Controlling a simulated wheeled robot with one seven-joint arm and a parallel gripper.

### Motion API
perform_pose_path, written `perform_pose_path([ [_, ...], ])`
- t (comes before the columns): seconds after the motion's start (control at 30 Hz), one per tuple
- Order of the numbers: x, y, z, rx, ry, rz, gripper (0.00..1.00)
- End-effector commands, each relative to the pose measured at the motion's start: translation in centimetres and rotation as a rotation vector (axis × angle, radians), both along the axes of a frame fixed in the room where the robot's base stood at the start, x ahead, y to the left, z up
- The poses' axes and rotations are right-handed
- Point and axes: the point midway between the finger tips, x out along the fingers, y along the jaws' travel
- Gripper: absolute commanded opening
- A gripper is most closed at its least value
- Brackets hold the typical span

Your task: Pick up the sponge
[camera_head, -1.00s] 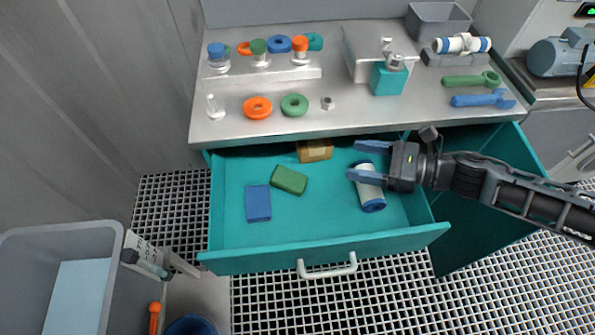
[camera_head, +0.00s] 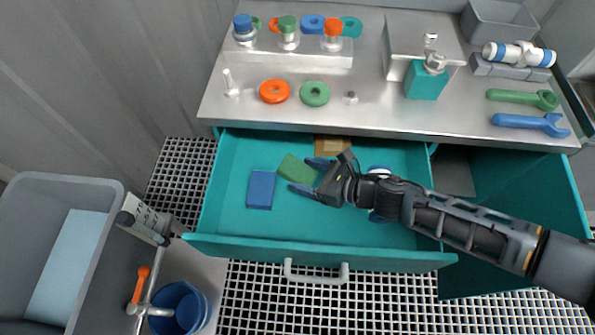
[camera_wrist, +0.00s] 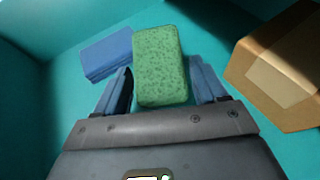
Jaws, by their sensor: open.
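The green sponge (camera_head: 297,168) lies in the open teal drawer (camera_head: 230,222). In the wrist view the sponge (camera_wrist: 160,62) is a speckled green block, with its near end between my blue fingers. My gripper (camera_head: 305,175) is open, its fingers pointing left at the sponge, one on each side. In the wrist view my gripper (camera_wrist: 165,88) shows small gaps beside the sponge; I cannot tell whether either finger touches it.
A blue block (camera_head: 261,190) lies left of the sponge; it also shows in the wrist view (camera_wrist: 106,53). A brown box (camera_head: 333,146) sits at the drawer's back. A white-and-blue cylinder (camera_head: 379,170) is mostly hidden under my arm. The drawer's front left is clear.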

Motion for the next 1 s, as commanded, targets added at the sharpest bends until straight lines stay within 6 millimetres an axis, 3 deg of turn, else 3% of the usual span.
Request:
perform_pose_path([
  [0.2, 1.0, 2.2, -1.3, -0.001, 0.000, 0.002, 0.71],
  [0.53, 1.3, 2.6, -1.2, 0.001, 0.001, 0.001, 0.71],
  [1.0, 1.3, 2.6, -1.2, 0.001, 0.001, 0.001, 0.29],
])
